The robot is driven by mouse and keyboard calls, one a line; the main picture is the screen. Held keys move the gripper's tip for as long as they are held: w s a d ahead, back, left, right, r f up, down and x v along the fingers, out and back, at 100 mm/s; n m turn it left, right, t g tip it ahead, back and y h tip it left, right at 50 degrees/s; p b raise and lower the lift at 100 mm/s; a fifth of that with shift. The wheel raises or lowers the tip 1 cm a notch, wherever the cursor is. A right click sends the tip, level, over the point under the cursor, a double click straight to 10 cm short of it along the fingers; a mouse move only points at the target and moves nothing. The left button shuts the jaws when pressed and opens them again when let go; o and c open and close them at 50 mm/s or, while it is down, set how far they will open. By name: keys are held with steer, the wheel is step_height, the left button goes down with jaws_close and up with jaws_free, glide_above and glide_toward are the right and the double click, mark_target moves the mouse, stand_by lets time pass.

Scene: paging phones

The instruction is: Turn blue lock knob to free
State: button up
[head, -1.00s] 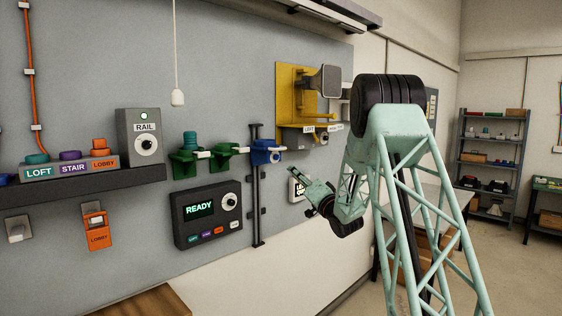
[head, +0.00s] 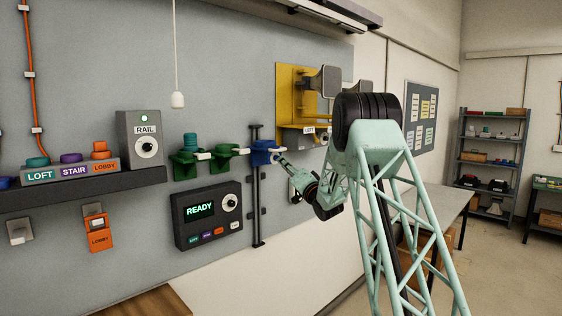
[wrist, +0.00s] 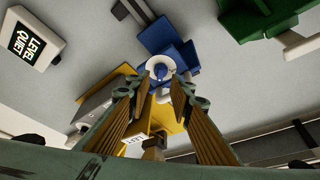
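The blue lock (head: 262,153) is mounted on the grey wall panel, at the right end of a row with two green holders. In the wrist view, the blue lock body (wrist: 155,37) carries a blue knob (wrist: 163,68) with a white ring partly around it. My gripper (head: 283,161) is just right of the blue lock in the head view. In the wrist view, my gripper (wrist: 163,92) is open, its fingers apart and its tips near the knob. I cannot tell whether the tips touch it. The knob's far side is hidden.
Green holders (head: 222,155) stand left of the lock. A dark vertical rail (head: 256,210) runs below it. A yellow bracket (head: 290,90) sits above right. A READY panel (head: 205,215) is below left. A LEVEL QUIET sign (wrist: 35,38) shows in the wrist view.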

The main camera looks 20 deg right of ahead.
steer(key=shift+x, duration=1.85)
steer(key=shift+c, duration=0.3)
jaws_close()
